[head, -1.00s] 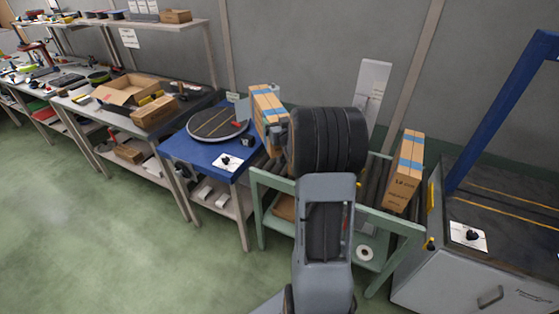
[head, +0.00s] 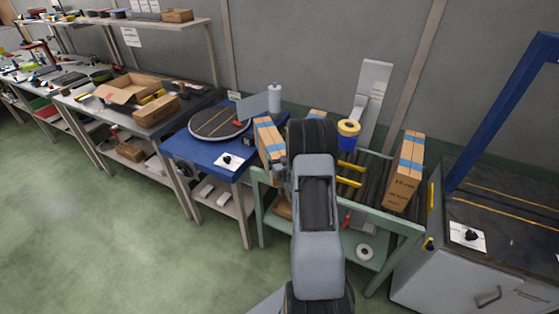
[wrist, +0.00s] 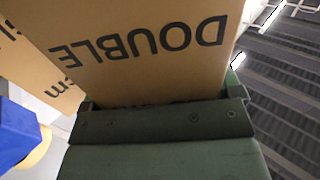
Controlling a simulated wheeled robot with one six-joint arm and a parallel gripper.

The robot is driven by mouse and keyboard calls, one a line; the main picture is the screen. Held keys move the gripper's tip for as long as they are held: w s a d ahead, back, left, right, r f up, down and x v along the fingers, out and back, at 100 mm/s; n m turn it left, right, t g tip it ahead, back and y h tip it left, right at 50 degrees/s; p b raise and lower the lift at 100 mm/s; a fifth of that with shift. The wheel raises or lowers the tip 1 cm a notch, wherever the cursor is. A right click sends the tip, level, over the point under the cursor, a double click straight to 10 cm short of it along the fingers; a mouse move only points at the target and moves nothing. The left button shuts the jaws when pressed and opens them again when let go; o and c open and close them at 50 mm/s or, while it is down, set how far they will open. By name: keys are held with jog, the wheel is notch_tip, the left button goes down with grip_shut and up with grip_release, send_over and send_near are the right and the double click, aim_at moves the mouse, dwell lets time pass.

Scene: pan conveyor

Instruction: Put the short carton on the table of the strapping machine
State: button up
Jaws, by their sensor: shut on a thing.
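In the wrist view my gripper (wrist: 160,125) is shut on a brown carton (wrist: 150,50) printed "DOUBLE", upside down in the picture. In the head view my arm hides the gripper. A carton top with blue tape (head: 316,114) shows just behind my arm; I cannot tell if it is the held one. A taped carton (head: 268,138) stands just left of my arm, and a taller one (head: 405,172) stands at the conveyor's right end. The strapping machine's dark table (head: 515,225) is at the far right, under a blue arch (head: 505,105).
The green-framed roller conveyor (head: 385,222) lies between the blue table (head: 195,155) with a round turntable and the strapping machine. A blue and yellow roll (head: 348,135) shows right of my arm. A card with a black knob (head: 468,236) sits on the machine's front edge. Open floor lies left.

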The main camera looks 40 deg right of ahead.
jog(key=shift+f, duration=0.8)
jog(key=o, duration=1.6)
jog(key=shift+c, duration=0.2)
jog(key=shift+s, duration=0.1)
